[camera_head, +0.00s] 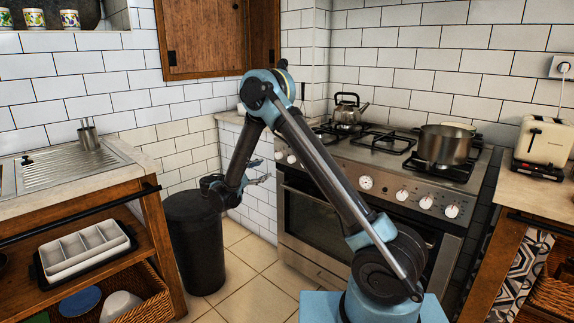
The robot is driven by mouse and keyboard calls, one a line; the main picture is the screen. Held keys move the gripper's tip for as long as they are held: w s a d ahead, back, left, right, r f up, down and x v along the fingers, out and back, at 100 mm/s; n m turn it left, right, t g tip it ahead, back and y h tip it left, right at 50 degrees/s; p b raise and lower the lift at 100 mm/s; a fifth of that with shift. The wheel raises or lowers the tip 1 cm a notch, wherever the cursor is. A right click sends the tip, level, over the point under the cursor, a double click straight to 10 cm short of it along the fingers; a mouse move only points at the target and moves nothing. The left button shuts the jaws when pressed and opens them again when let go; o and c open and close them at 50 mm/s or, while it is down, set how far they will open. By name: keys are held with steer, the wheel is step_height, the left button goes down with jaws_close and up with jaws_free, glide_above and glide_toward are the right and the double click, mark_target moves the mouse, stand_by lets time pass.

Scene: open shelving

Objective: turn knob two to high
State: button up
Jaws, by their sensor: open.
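The stove (323,200) stands at the back right with a row of knobs along its front panel. Two knobs show at the left end, the second (291,159) close to my arm. To the right are a dial (366,182) and more white knobs, such as one (402,195), another (426,202) and the rightmost (452,211). My arm crosses the panel and hides part of the row. The frame does not show which one is knob two, and the knob settings are too small to read. My gripper (264,171) is open and empty, left of the stove front, apart from the knobs.
A pot (445,145) and a kettle (348,109) stand on the stove top. A dark bin (196,240) stands below my wrist. A sink counter (125,158) is at the left, and a toaster (541,143) on a counter at the right. Floor (243,265) is clear before the oven.

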mark_target(289, 161)
steer(key=x, duration=1.6)
steer(key=shift+d, duration=0.1)
steer(key=c, duration=1.1)
